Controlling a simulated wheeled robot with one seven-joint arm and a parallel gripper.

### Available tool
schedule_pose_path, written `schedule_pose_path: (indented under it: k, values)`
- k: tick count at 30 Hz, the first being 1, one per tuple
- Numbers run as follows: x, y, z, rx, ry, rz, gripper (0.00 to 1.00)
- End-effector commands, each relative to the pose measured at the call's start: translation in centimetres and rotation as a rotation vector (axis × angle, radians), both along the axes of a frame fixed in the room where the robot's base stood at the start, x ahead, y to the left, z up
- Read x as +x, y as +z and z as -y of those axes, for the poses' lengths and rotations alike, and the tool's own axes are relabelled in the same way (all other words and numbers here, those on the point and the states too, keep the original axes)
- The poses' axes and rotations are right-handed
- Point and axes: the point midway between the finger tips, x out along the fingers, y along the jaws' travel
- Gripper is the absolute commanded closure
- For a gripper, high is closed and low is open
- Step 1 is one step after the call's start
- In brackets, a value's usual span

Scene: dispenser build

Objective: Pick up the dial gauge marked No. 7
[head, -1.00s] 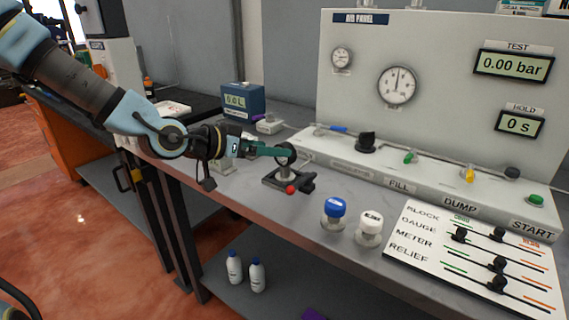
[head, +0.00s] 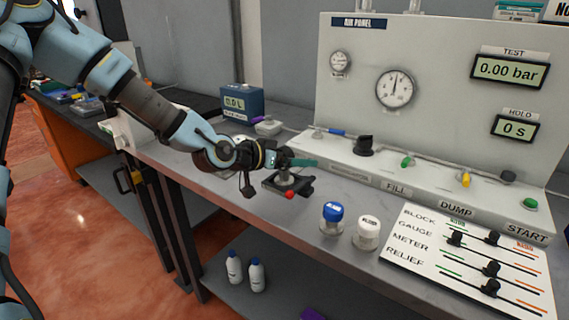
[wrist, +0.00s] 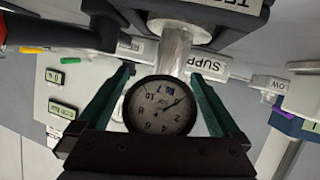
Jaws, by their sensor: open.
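A round dial gauge (wrist: 158,105) with a black rim, a pale numbered face and a small blue mark sits on a metal post in the wrist view. I cannot read a No. 7 on it. My gripper (wrist: 161,75) is open, with one green finger on each side of the gauge; I cannot tell whether either touches it. In the head view my gripper (head: 302,162) is above a dark stand (head: 303,184) with a red knob (head: 290,195). The gauge is hidden there behind my gripper.
The air panel (head: 440,110) rises behind, and a slider board (head: 420,263) lies at right. A blue display box (head: 242,104) stands behind my arm.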

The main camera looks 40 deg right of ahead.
Motion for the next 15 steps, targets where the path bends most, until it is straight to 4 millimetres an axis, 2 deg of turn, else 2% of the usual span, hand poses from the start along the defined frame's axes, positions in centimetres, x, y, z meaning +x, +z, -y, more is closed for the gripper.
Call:
schedule_pose_path:
  k: [5,15]
  values:
    - [0.01,-0.03,-0.02,0.000,0.000,0.000,0.02]
    - [0.00,0.00,-0.04,0.000,0.000,0.000,0.41]
